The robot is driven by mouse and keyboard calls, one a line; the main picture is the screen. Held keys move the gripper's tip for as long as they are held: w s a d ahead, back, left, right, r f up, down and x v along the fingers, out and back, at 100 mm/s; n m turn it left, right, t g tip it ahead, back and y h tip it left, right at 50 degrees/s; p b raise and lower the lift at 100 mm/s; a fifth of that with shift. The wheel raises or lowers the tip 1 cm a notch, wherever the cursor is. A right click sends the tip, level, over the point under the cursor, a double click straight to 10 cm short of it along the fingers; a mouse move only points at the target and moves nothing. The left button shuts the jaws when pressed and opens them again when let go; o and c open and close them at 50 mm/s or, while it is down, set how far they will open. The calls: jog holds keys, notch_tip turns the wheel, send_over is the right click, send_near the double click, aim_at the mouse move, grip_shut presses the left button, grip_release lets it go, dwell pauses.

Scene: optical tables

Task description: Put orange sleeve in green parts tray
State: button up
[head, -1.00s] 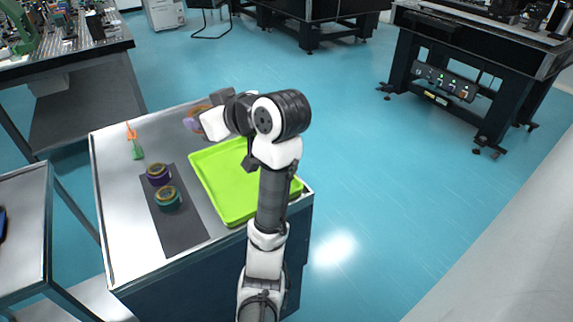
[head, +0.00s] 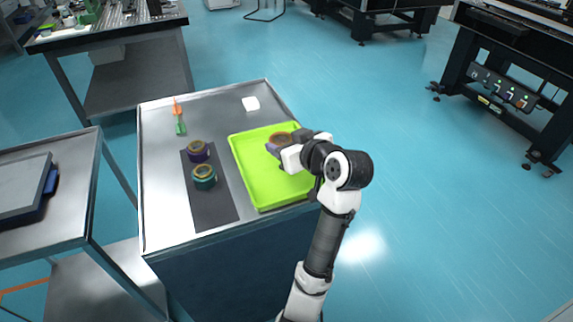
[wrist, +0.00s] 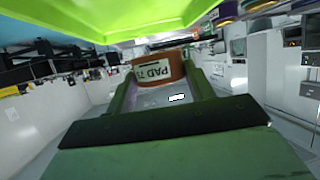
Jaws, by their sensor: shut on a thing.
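The orange sleeve (head: 283,137) is an orange-brown ring. My gripper (head: 279,146) is shut on it and holds it over the green parts tray (head: 257,190). In the wrist view the sleeve (wrist: 172,66) sits between the two fingers of my gripper (wrist: 162,88), with a white label reading "PAD 7" and a cut-off character. The bright green tray (wrist: 110,20) fills the top of that view, apart from the sleeve. The tray lies flat on the right of the metal table; my wrist hides part of it. I cannot tell the exact height of the sleeve above it.
Left of the tray, a dark mat (head: 210,212) bears a purple ring-topped part (head: 197,151) and a teal one (head: 204,177). The table's (head: 160,205) left strip is clear.

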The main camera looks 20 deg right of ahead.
aim_at(286, 176)
jog(key=shift+f, duration=3.65)
jog(key=shift+f, duration=0.15)
jog(key=o, duration=1.1)
jog(key=shift+r+p, duration=0.25)
jog(key=shift+p, duration=0.05)
jog(key=b+v, duration=0.1)
jog(key=v, duration=1.1)
jog(key=shift+f+b, duration=0.15)
jog(key=shift+b, duration=0.25)
